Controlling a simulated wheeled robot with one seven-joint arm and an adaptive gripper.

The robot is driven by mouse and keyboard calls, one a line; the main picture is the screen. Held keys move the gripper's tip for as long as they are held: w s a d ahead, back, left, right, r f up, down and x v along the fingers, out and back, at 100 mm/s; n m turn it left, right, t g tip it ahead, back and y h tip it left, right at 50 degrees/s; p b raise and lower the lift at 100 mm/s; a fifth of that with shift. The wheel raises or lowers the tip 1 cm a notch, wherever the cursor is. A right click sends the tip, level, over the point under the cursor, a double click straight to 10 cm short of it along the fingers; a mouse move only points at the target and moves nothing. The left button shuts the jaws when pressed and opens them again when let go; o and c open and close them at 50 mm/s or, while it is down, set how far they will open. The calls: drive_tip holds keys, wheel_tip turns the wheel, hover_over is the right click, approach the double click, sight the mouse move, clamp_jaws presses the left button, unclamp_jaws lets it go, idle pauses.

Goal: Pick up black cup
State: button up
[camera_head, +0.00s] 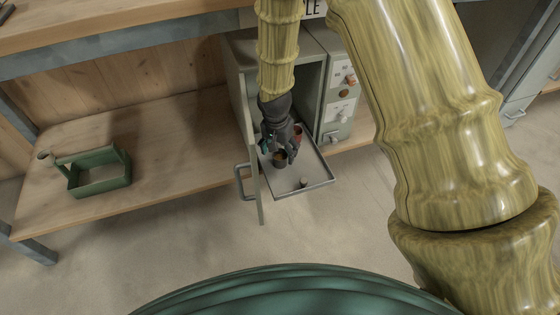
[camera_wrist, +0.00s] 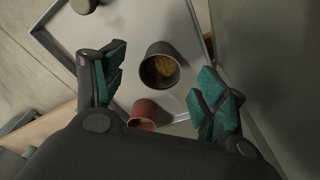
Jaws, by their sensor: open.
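The black cup (camera_wrist: 159,68) stands in the wrist view between my gripper's two teal-padded fingers and a little beyond their tips. It has brownish contents inside. My gripper (camera_wrist: 158,92) is open, with a gap on both sides of the cup. In the head view my gripper (camera_head: 281,150) hangs over the pulled-out tray, and the black cup (camera_head: 279,162) shows just below it, partly covered by the fingers. A reddish cup (camera_wrist: 146,112) stands close to the black cup, nearer my palm in the wrist view; it also shows in the head view (camera_head: 298,133).
The grey tray (camera_head: 318,184) has a raised rim and holds a small object (camera_head: 303,182) near its front. An open cabinet door (camera_head: 257,190) stands close left of my gripper. A control panel (camera_head: 342,90) is to the right. A green carrier (camera_head: 97,172) sits on the wooden shelf.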

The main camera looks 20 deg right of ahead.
sight(280, 157)
drive_tip(key=f+b, duration=0.2)
drive_tip(key=f, duration=0.1)
drive_tip(key=w+f+b, duration=0.1)
drive_tip(key=f, duration=0.1)
drive_tip(key=shift+d, duration=0.3)
drive_tip(key=shift+r, duration=0.1)
drive_tip(key=c, duration=1.1)
